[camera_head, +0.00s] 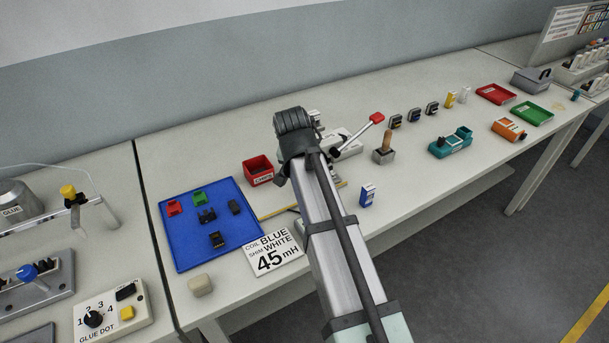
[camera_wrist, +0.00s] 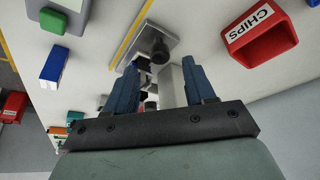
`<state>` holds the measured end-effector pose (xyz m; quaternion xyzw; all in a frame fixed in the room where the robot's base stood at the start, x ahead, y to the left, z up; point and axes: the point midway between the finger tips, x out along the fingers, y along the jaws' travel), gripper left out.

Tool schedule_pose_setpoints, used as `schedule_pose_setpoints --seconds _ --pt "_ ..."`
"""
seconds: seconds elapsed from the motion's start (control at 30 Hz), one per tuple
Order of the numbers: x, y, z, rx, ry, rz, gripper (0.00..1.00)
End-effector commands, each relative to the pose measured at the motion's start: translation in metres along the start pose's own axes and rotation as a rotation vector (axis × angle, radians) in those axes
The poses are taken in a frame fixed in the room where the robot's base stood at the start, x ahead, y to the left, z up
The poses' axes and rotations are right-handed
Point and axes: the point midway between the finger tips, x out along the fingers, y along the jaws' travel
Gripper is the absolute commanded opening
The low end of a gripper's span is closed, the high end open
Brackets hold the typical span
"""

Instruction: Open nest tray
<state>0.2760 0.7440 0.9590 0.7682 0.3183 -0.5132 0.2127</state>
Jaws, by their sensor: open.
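My gripper (camera_wrist: 168,78) shows in the wrist view as two blue fingers, apart, with no object held between them. Just beyond the fingertips is a grey metal plate with a round black knob (camera_wrist: 158,48), possibly the nest tray's front; I cannot tell for certain. The knob is slightly left of the middle of the gap and appears apart from the fingers. In the head view my arm hides the gripper and most of this fixture. A pale fixture body (camera_head: 345,143) and a red-tipped lever (camera_head: 376,118) show to the right of my wrist.
A red CHIPS bin (camera_wrist: 262,36) stands close to the right of the fingers; it also shows in the head view (camera_head: 258,170). A blue tray (camera_head: 185,250) with small parts lies left. A sign (camera_head: 273,252) and a blue box (camera_head: 367,195) flank my arm.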

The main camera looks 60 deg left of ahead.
Motion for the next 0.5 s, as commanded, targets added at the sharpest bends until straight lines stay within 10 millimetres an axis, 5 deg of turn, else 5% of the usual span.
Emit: schedule_pose_setpoints --seconds 0.2,0.5 --pt "0.028 0.0 0.0 0.001 -0.001 0.001 0.54" --pt "0.042 0.0 0.0 0.0 0.0 0.0 0.54"
